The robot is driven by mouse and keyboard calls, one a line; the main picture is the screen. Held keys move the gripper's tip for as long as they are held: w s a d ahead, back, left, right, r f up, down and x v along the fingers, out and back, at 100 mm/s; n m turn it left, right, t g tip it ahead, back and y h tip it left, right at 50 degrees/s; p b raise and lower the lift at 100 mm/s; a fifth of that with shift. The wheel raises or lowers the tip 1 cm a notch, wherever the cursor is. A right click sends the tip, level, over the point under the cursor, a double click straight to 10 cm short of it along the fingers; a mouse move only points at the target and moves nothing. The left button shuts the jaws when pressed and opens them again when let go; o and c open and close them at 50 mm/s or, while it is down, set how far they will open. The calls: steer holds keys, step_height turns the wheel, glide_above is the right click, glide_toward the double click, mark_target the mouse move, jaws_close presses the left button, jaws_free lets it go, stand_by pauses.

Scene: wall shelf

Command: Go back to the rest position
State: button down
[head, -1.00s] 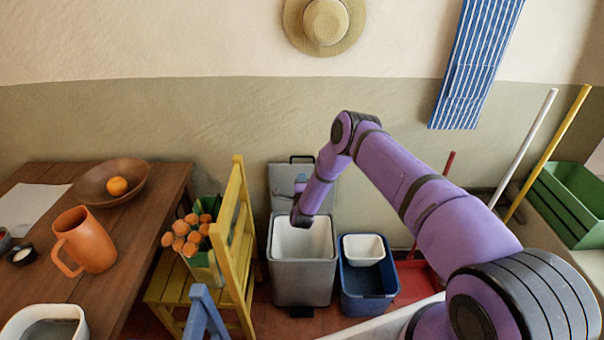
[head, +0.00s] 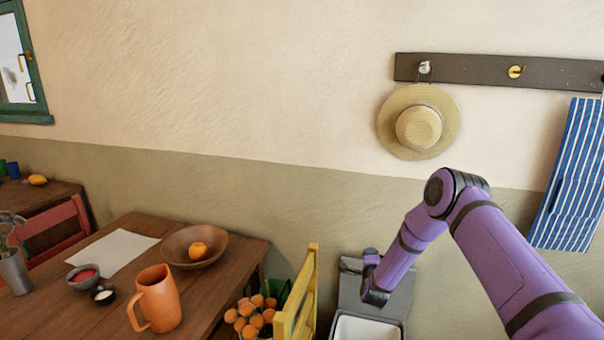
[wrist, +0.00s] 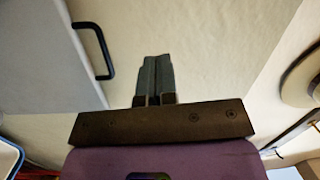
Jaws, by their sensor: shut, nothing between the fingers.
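My gripper shows in the wrist view (wrist: 155,62), its two grey fingers together with nothing between them. In the head view my purple arm reaches in from the right. Its end (head: 374,292) hangs in front of the grey bin's raised lid (head: 398,300), above the bin's white inside. The fingertips are hard to make out there. The wrist view shows the fingers against the pale wall, with the grey lid and its black handle (wrist: 97,50) to the left.
A wooden table (head: 215,290) at left holds an orange jug (head: 158,300), a bowl (head: 192,250) with an orange, and small dishes. A yellow chair (head: 300,300) stands between table and bin. A straw hat (head: 418,125) and striped cloth (head: 572,180) hang on the wall.

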step_height(320, 180, up, 22)
steer(key=a+n+g+y, duration=0.1)
steer(key=n+g+y, duration=0.25)
steer(key=n, duration=0.25)
steer(key=s+r+n+g, duration=0.3)
steer(key=s+r+n, duration=0.2)
steer(key=s+r, duration=0.95)
steer(key=s+d+r+n+g, duration=0.2)
steer(key=s+r, duration=0.3)
steer(key=s, duration=0.4)
steer(key=s+d+r+n+g, duration=0.15)
steer(key=s+r, duration=0.25)
steer(key=s, duration=0.5)
steer(key=s+d+n+g, duration=0.2)
steer(key=s+n+g, duration=0.1)
steer(key=s, duration=2)
steer(key=shift+s+d+f, duration=0.25)
steer(key=shift+s+f, duration=0.15)
